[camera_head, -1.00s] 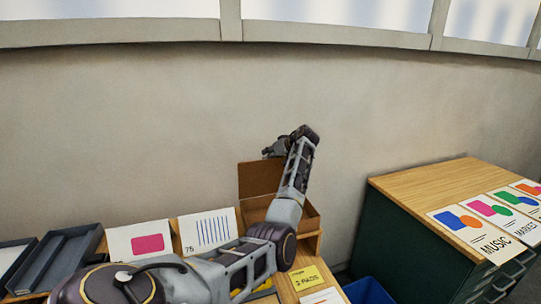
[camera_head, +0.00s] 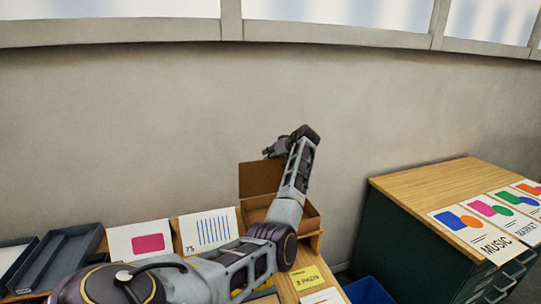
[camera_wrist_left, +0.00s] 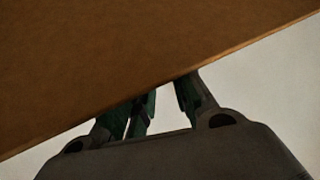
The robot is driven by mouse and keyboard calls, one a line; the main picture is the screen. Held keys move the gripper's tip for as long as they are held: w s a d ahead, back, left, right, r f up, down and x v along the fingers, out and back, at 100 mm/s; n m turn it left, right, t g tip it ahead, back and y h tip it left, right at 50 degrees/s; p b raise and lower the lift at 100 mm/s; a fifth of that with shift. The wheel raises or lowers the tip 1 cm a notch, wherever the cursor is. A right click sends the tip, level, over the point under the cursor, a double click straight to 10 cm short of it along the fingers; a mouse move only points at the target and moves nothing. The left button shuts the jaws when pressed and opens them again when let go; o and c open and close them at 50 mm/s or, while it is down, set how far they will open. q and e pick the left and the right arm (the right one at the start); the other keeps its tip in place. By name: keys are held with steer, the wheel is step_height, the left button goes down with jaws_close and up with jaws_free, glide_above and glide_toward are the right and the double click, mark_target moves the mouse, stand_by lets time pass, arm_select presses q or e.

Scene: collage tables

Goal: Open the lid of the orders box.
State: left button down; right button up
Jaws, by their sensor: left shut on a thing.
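The orders box is a brown box (camera_head: 311,222) at the back of the table in the head view. Its lid (camera_head: 257,179) stands up at the back, close to upright, with the box mouth open in front, partly hidden by my left arm. My left gripper (camera_head: 272,151) is at the lid's top edge and shut on it. In the left wrist view the lid (camera_wrist_left: 120,60) fills the upper left as a brown slab. It covers the tips of the gripper's dark green fingers (camera_wrist_left: 163,104). My right gripper is not in view.
White cards (camera_head: 209,231), a yellow note (camera_head: 308,281) and dark trays (camera_head: 62,257) are on the table. A blue bin (camera_head: 368,291) stands on the floor. A green cabinet (camera_head: 405,235) with printed sheets is at right. The wall (camera_head: 130,130) is behind.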

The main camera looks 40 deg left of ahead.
arm_select(q)
steer(key=c, duration=1.5)
jaws_free()
step_height(320, 180, down, 2)
steer(key=shift+f, duration=0.15)
steer(key=shift+o, duration=1.1)
steer(key=shift+w+a+f, duration=0.15)
steer(key=shift+w+d+r+p, duration=0.35)
steer(key=shift+d+r+p, duration=0.4)
steer(key=shift+d+r, duration=0.85)
steer(key=shift+w+d+r+p, duration=0.3)
steer(key=shift+d+r+p, duration=0.6)
steer(key=shift+r, duration=1.35)
steer(key=shift+w+d+r+p, duration=0.35)
steer(key=shift+d+r+p, duration=0.25)
steer(key=shift+d+r, duration=1.1)
steer(key=shift+w+d+r, duration=0.1)
steer(key=shift+d+r, duration=0.1)
steer(key=shift+r, duration=0.3)
steer(key=shift+w+d+r, duration=0.1)
steer(key=shift+d+r, duration=0.1)
steer(key=shift+r, duration=0.3)
